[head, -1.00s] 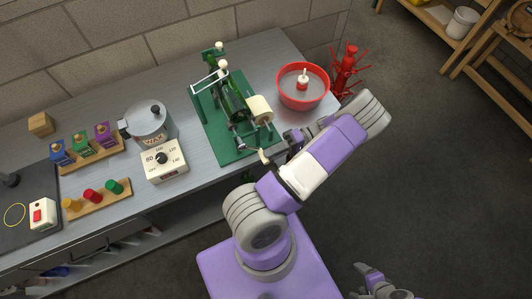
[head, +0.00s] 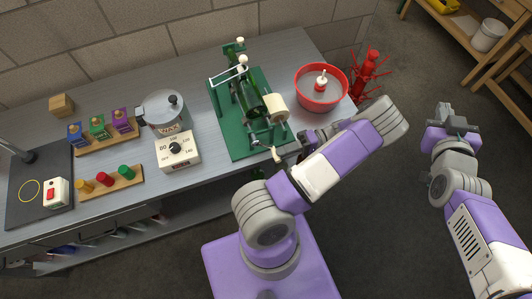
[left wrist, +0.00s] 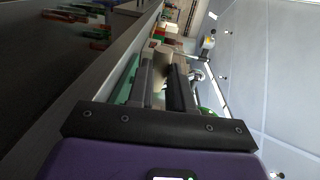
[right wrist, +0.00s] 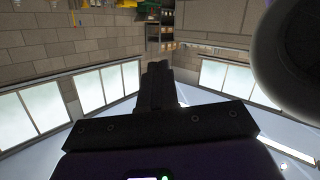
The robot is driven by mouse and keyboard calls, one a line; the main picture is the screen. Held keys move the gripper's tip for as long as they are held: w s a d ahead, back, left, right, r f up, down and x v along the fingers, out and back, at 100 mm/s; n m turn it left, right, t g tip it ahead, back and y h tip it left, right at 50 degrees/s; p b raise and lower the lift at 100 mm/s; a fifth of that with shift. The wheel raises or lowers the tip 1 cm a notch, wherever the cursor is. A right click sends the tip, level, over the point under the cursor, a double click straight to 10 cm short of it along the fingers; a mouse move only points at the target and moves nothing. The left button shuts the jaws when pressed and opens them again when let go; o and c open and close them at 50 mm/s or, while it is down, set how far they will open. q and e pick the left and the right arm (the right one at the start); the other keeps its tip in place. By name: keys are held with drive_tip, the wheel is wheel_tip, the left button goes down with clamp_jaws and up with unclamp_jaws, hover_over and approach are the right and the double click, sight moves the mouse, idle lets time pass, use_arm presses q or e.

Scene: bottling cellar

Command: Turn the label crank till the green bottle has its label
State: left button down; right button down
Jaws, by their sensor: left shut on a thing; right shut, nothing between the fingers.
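The green labelling machine (head: 233,137) stands on the bench, with the green bottle (head: 253,103) lying in it under a white-knobbed frame. I see no label on the bottle from here. A cream label roll (head: 275,108) sits at its front. The crank's pale handle (head: 277,155) hangs at the bench's front edge. My left gripper (head: 294,150), partly hidden by its own arm, is at the crank. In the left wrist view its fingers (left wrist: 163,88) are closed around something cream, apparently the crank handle. My right gripper (head: 457,122) is shut and empty, away from the bench.
A red bowl (head: 320,88) stands right of the machine, with a red bottle tree (head: 370,72) beyond it. Open floor lies around my right arm.

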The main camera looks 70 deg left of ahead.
drive_tip(key=s+a+r+n+y, duration=0.1)
drive_tip(key=s+a+r+y, duration=0.2)
drive_tip(key=s+a+r, duration=0.4)
drive_tip(key=s+a+r+y, duration=0.2)
drive_tip(key=s+a+r, duration=0.2)
drive_tip(key=r, duration=0.4)
drive_tip(key=s+a+f+m+t+h, duration=0.1)
drive_tip(key=s+a+m+t, duration=0.1)
drive_tip(key=s+a+m, duration=0.3)
drive_tip(key=a+f+m+t, duration=0.1)
drive_tip(key=a+m, duration=0.3)
drive_tip(key=m, duration=0.3)
drive_tip(key=s+a+f+m+g+h, duration=0.1)
drive_tip(key=s+a+f+m+h, duration=0.1)
drive_tip(key=s+f+m+h, duration=0.4)
drive_tip(key=s+a+f+m+h, duration=0.2)
drive_tip(key=f+m, duration=0.5)
drive_tip(key=f, duration=0.3)
drive_tip(key=s+d+f+m+g+h, duration=0.3)
drive_tip(key=s+f+g+h, duration=0.1)
drive_tip(key=s+f, duration=0.5)
drive_tip(key=s+d+f+m+g+h, duration=0.3)
drive_tip(key=s+f+h, duration=0.1)
drive_tip(key=s+f, duration=0.55)
drive_tip(key=w+f, duration=0.9)
drive_tip(key=shift+d, duration=0.15)
